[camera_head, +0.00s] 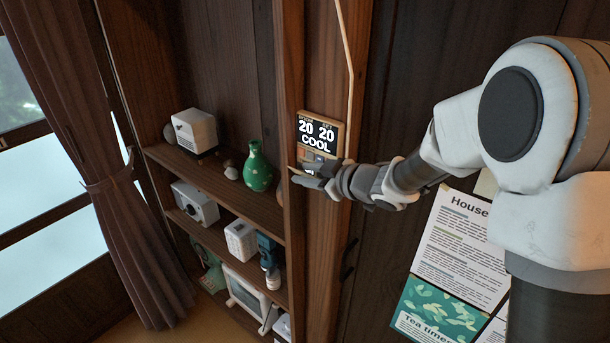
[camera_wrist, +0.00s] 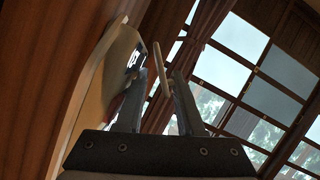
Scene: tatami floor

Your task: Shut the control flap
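The control panel (camera_head: 321,127) is a small wood-framed unit on the wooden post, with a lit display reading "20 20 COOL". In the wrist view the panel (camera_wrist: 104,85) stands edge-on at left. Its control flap (camera_wrist: 162,68) appears as a thin beige plate standing out from the panel, so it looks open. My gripper (camera_head: 308,177) is at the panel's lower part and hides some of it. In the wrist view my gripper (camera_wrist: 159,75) has its fingers apart, with the flap showing between them. I cannot tell whether either finger touches it.
Left of the post, a shelf (camera_head: 225,187) holds a green vase (camera_head: 257,168), a white box-like device (camera_head: 195,130) and other items. A cable (camera_head: 346,60) runs down to the panel. Posters (camera_head: 460,250) hang on the right wall. A curtain (camera_head: 85,130) and window are at far left.

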